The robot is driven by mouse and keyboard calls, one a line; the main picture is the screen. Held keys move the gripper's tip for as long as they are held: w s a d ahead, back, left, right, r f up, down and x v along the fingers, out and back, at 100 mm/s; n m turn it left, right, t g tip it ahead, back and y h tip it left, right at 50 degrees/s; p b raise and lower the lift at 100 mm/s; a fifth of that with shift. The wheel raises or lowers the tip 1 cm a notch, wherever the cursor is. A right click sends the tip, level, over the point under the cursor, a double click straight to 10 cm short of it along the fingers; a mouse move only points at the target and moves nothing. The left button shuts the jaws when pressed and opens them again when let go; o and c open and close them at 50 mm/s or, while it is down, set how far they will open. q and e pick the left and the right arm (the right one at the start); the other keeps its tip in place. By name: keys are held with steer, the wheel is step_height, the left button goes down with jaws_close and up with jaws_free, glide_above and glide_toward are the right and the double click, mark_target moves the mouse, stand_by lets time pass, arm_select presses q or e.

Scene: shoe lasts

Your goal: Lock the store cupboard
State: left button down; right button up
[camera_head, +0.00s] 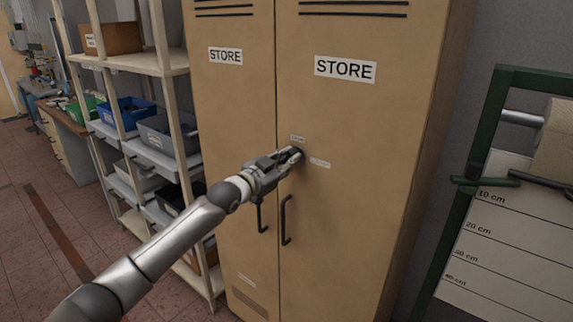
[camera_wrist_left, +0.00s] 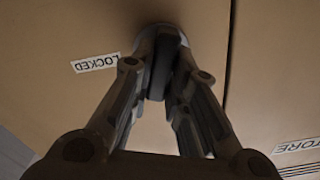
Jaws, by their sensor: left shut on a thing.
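The store cupboard (camera_head: 345,220) is tan with two tall doors, both shut, each with a STORE label. My left gripper (camera_head: 292,157) is at the right door near the middle seam, shut on a dark lock knob (camera_wrist_left: 165,68). In the left wrist view the fingers lie on both sides of the knob, on a round pale base. A LOCKED label (camera_wrist_left: 95,63) is beside the knob and shows upside down there. In the head view a small label (camera_head: 297,138) sits above the gripper and another (camera_head: 320,163) to its right. Which label the knob points to is unclear.
Two dark door handles (camera_head: 286,220) hang below the gripper. A shelf rack (camera_head: 150,62) with bins (camera_head: 165,135) stands close on the left. A green-framed stand (camera_head: 480,150) with a paper roll and a measuring sheet is on the right. Open tiled floor is at lower left.

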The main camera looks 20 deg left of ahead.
arm_select(q)
steer(key=shift+s+d+f+m+p, duration=0.15)
steer(key=shift+m+p, duration=0.5)
steer(key=shift+m, duration=2.7)
steer(key=shift+w+d+f+m+p, duration=0.15)
steer(key=shift+m+p, duration=0.5)
steer(key=shift+m, duration=2.7)
steer(key=shift+s+f, duration=0.1)
steer(key=c, duration=1.4)
jaws_free()
steer(key=v, duration=1.2)
steer(key=shift+a, duration=0.1)
